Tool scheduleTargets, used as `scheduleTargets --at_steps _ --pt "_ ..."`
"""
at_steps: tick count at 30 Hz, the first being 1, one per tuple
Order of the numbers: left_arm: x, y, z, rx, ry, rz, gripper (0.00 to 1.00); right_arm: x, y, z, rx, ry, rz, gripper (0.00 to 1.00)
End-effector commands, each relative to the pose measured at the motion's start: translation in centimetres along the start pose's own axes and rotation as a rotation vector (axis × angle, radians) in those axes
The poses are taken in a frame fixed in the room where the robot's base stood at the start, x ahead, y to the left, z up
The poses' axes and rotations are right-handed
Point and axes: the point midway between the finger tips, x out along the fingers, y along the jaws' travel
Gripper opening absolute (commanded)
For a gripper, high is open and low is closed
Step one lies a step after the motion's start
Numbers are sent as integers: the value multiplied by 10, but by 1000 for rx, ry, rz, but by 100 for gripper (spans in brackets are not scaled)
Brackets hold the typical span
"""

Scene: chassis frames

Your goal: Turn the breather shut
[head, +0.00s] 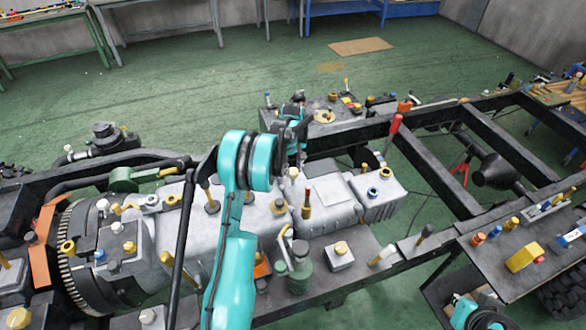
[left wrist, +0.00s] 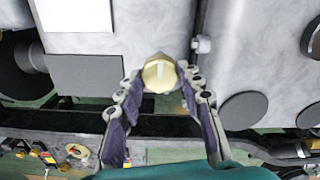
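The breather looks to be the brass-coloured round knob (left wrist: 160,73) with a raised bar across it, seen end-on in the left wrist view. It sits at the edge of a grey metal housing (left wrist: 85,25). My left gripper (left wrist: 160,74) has one fingertip on each side of the knob. The tips seem to touch its sides, so it looks shut on it. In the head view my left gripper (head: 300,135) is at the far side of the grey engine and gearbox block (head: 330,215), and the knob is hidden there.
The black chassis frame (head: 440,165) runs to the upper right. Several coloured caps and plugs stand on the block. A parts tray (head: 325,117) lies behind my left gripper, and a side table (head: 510,255) stands at the right. The green floor behind is mostly clear.

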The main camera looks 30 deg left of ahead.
Motion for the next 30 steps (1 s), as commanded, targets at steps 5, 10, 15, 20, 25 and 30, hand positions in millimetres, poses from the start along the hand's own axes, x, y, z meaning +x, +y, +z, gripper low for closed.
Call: scheduleTargets --at_steps 5,10,15,20,25,30 --pt "0 0 0 6 0 0 7 0 0 0 0 0 0 0" --pt "0 0 0 46 0 0 7 1 0 0 0 0 0 0" --pt "0 0 0 139 0 0 7 2 0 1 0 0 0 0" --pt "0 0 0 270 0 0 7 3 0 2 0 0 0 0" --pt "0 0 0 432 0 1 7 5 0 3 0 0 0 0" --pt "0 1 0 593 0 0 7 6 0 4 0 0 0 0"
